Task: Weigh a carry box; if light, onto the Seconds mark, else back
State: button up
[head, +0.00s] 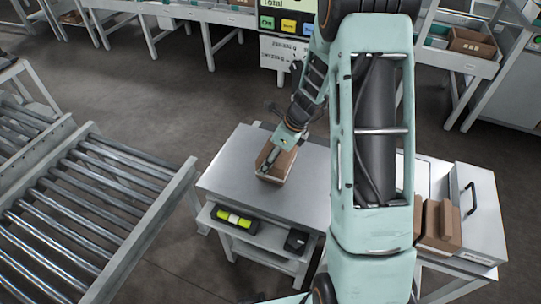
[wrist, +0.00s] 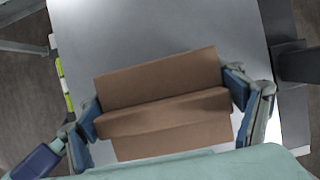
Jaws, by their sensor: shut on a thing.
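A small brown cardboard carry box (head: 269,172) is at the middle of a bare metal table top (head: 225,170) in the head view. My gripper (head: 287,140) reaches down onto it from above. In the wrist view the carry box (wrist: 160,75) fills the middle, with a raised ridge along its centre. The blue-grey finger pads of my gripper (wrist: 165,107) press on its two ends, so the gripper is shut on it. I cannot tell whether the box rests on the metal or hangs just above it. No readable Seconds mark shows.
A screen reading "Total" with coloured buttons (head: 288,24) stands behind the table. A yellow-green item (head: 233,217) and a black device (head: 296,241) sit on the lower shelf. Cardboard boxes (head: 437,225) stand at right beside a grey handled case (head: 482,215). A roller conveyor (head: 85,205) lies left.

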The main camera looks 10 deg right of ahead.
jog(key=shift+f, duration=0.25)
dwell(0.3)
jog(key=o, duration=1.2)
jog(key=shift+c, duration=0.8)
jog(key=shift+r, duration=0.1)
notch_tip(320, 180, up, 7)
jog(key=p, duration=0.6)
